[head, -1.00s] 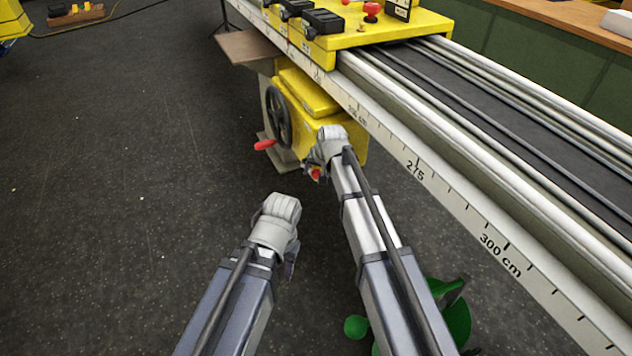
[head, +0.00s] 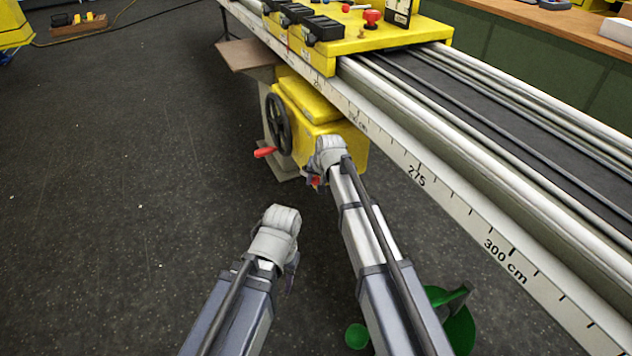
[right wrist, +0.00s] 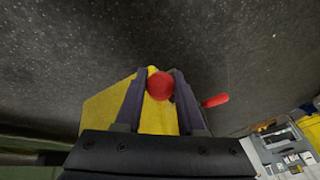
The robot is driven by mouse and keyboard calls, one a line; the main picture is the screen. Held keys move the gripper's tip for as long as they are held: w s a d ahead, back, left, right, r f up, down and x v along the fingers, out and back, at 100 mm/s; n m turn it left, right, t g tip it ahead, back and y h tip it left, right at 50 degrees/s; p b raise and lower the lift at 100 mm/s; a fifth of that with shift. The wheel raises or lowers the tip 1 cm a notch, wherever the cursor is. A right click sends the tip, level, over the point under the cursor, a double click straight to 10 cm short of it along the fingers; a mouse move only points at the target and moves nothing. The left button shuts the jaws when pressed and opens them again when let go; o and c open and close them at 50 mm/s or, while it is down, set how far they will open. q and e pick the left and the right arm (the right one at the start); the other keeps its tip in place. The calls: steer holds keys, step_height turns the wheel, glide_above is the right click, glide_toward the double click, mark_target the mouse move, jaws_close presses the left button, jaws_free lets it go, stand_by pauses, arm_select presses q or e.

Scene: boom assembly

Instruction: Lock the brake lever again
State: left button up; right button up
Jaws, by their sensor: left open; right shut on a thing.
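The brake lever's round red knob (right wrist: 160,85) sits between the two dark fingers of my right gripper (right wrist: 158,98) in the right wrist view. The fingers are shut on it. In the head view, a small bit of the red knob (head: 315,181) shows beside my right gripper (head: 312,178), low on the yellow gearbox housing (head: 318,134). The lever's shaft is hidden, so I cannot tell its angle. My left gripper (head: 291,270) is open and empty, pointing down over the floor, nearer to me. Its fingers are mostly hidden by its wrist.
A black handwheel (head: 278,124) with a red crank handle (head: 265,152) is just left of my right gripper. The long rail with a centimetre scale (head: 450,205) runs along the right. A green object (head: 458,325) stands beneath my right arm.

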jaws_close()
stand_by(0.6)
steer(key=w+r+g+p, duration=0.1)
steer(key=p, duration=0.1)
steer(key=w+a+r+g+h+p, duration=0.1)
steer(key=r+p, duration=0.1)
steer(key=p, duration=0.1)
steer(key=shift+w+r+g, duration=0.2)
steer(key=shift+g, duration=0.2)
steer(key=shift+w+r+g+h+p, duration=0.15)
steer(key=shift+r+g+h+p, duration=0.15)
steer(key=shift+g+p, duration=0.25)
steer(key=shift+f, duration=0.1)
